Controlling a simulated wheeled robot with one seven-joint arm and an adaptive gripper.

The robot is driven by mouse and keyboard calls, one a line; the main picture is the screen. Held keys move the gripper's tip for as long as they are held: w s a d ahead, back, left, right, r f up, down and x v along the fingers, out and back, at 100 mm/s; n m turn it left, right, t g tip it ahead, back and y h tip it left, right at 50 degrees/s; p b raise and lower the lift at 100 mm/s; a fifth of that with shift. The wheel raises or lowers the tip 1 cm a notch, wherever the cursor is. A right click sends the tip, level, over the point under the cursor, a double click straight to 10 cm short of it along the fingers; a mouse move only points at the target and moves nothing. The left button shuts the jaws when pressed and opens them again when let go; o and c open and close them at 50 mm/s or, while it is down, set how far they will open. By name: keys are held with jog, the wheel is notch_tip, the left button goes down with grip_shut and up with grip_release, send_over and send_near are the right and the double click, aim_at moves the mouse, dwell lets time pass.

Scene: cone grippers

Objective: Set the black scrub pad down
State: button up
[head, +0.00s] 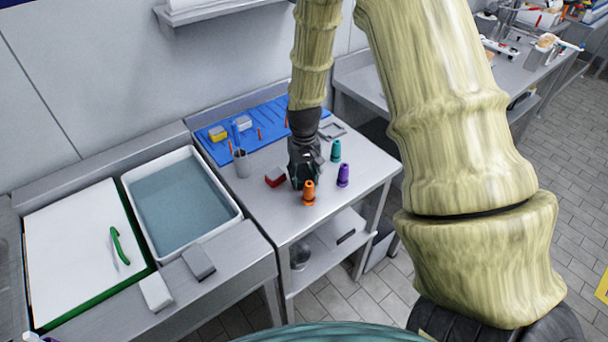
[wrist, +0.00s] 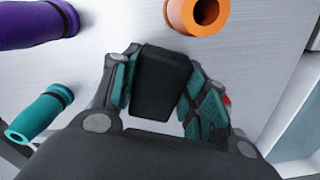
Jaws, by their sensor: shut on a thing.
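The black scrub pad (wrist: 161,82) is a dark block held between the two finger pads of my gripper (wrist: 158,90) in the wrist view. My gripper is shut on it. In the head view my gripper (head: 305,175) points down at the steel table (head: 265,210), among small objects, and hides the pad there. I cannot tell whether the pad touches the table top.
A red block (head: 275,177) lies just left. A grey cup (head: 241,163) and blue mat (head: 219,150) are behind. The front-left table top is clear.

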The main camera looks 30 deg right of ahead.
jog(key=shift+a+f, duration=0.1)
jog(key=shift+f, duration=0.1)
jog(key=shift+f, duration=0.15)
jog(key=o, duration=0.8)
jog(key=shift+c, duration=0.2)
